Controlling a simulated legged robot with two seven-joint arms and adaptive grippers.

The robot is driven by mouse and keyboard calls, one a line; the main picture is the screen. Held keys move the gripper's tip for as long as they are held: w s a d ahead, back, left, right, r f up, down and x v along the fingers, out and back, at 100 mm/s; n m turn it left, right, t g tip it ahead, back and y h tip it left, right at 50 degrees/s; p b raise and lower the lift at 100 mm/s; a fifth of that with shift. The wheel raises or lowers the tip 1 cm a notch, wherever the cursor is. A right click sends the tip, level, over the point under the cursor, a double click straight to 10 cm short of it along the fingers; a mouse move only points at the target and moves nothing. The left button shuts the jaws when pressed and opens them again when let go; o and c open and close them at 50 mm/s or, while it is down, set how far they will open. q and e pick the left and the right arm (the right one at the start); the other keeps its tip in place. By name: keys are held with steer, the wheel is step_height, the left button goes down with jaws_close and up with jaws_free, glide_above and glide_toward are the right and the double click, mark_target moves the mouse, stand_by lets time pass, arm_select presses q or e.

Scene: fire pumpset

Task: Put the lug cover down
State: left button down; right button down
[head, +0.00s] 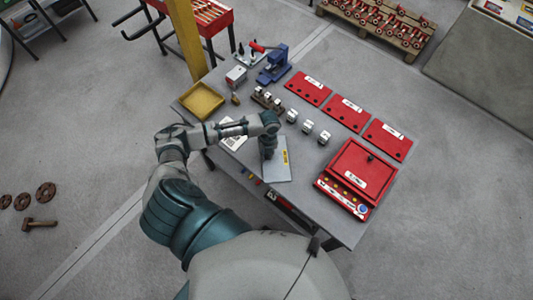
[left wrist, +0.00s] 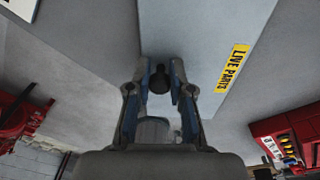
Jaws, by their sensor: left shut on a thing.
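The lug cover (head: 281,170) is a light grey plate with a yellow label. In the head view it is over the front part of the grey table. In the left wrist view the cover (left wrist: 200,25) fills the upper middle, and its label reads LIVE PARTS. My left gripper (head: 268,153) comes down onto the cover from above. In the wrist view the fingers (left wrist: 160,80) are shut on the cover's dark knob. I cannot tell whether the cover touches the table or hangs just above it. My right gripper is not in view.
The table (head: 235,170) carries a red panel box (head: 357,178) at right, several red plates (head: 345,115) behind it, small white-and-grey parts (head: 308,126) in the middle, a yellow tray (head: 202,101) and a blue device (head: 274,66) at the back. Bare tabletop lies right of the cover.

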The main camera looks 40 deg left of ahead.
arm_select(q)
steer(key=c, duration=1)
jaws_free()
steer(key=shift+d, duration=0.2)
steer(key=shift+c, duration=0.2)
step_height(320, 180, up, 12)
steer(key=w, duration=0.1)
steer(key=shift+w+a, duration=0.15)
steer(key=shift+a, duration=0.05)
